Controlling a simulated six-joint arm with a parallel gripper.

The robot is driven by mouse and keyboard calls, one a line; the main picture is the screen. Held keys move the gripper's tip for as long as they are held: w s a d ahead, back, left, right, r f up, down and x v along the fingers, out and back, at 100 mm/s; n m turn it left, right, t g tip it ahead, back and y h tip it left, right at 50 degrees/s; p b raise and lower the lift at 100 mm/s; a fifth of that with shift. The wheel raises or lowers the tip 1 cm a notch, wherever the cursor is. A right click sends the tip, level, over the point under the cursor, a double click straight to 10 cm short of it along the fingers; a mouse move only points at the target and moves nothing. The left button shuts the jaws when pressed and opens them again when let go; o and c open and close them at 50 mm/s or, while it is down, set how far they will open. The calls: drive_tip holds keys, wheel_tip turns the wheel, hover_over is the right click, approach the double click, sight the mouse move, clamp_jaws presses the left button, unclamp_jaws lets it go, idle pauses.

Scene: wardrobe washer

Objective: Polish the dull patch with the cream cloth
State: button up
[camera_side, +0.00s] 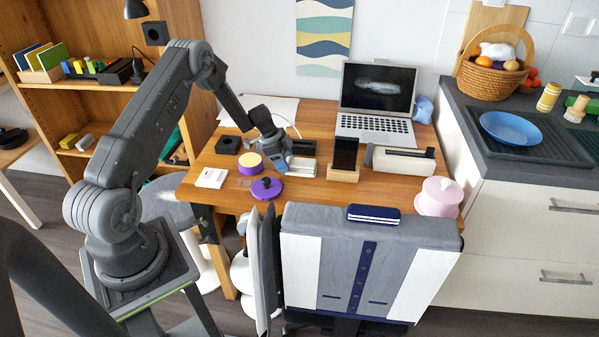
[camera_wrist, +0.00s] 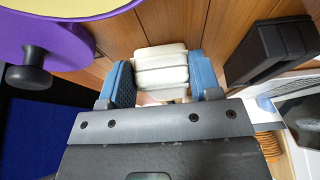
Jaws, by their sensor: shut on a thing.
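My gripper (camera_side: 278,163) is low over the wooden desk, just right of a purple tin with a yellow top. In the wrist view its two blue fingers (camera_wrist: 156,85) are shut on a folded, layered cream cloth (camera_wrist: 160,68). The cloth is hard to make out in the side view, behind the gripper. A small greyish mark (camera_side: 245,182) lies on the desk left of the purple lid; I cannot tell whether it is the dull patch. I cannot tell whether the cloth touches the desk.
The purple tin (camera_side: 250,164) and purple knobbed lid (camera_side: 266,188) are close by. A white item (camera_side: 302,167), a phone stand (camera_side: 344,174) and a laptop (camera_side: 375,128) are to the right. A dark box (camera_side: 228,145) and a white square (camera_side: 211,178) are to the left.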

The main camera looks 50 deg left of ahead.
sight(295, 161)
drive_tip(key=shift+w+d, duration=1)
drive_tip(key=shift+d, duration=0.05)
drive_tip(key=shift+r, duration=0.1)
drive_tip(key=shift+r, duration=0.7)
drive_tip(key=shift+r, duration=1.5)
drive_tip(key=shift+r, duration=0.15)
drive_tip(key=shift+r, duration=1.85)
